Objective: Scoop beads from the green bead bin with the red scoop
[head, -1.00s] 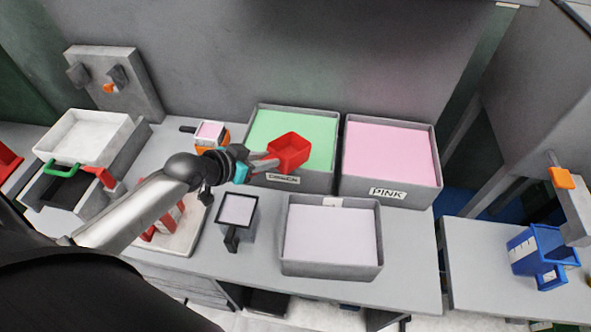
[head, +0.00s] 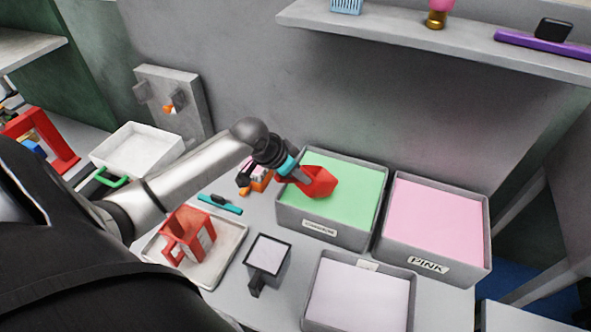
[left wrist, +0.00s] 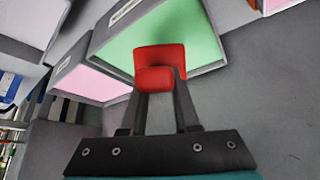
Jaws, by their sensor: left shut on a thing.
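The red scoop (head: 319,182) is held in my left gripper (head: 298,176), over the left part of the green bead bin. The green bead bin (head: 307,226) is a grey box filled with light green beads (head: 352,196). In the left wrist view the fingers (left wrist: 158,105) are shut on the scoop (left wrist: 160,60), which overlaps the green beads (left wrist: 120,42). I cannot tell whether the scoop touches the beads, and its inside is not clear. My right gripper is not in view.
The pink bead bin (head: 397,253) stands right of the green one, and a bin of pale beads (head: 312,313) is in front. A small dark-rimmed container (head: 268,272), a red holder on a white tray (head: 228,253) and a white bin (head: 137,169) stand nearby. A shelf (head: 440,47) runs above.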

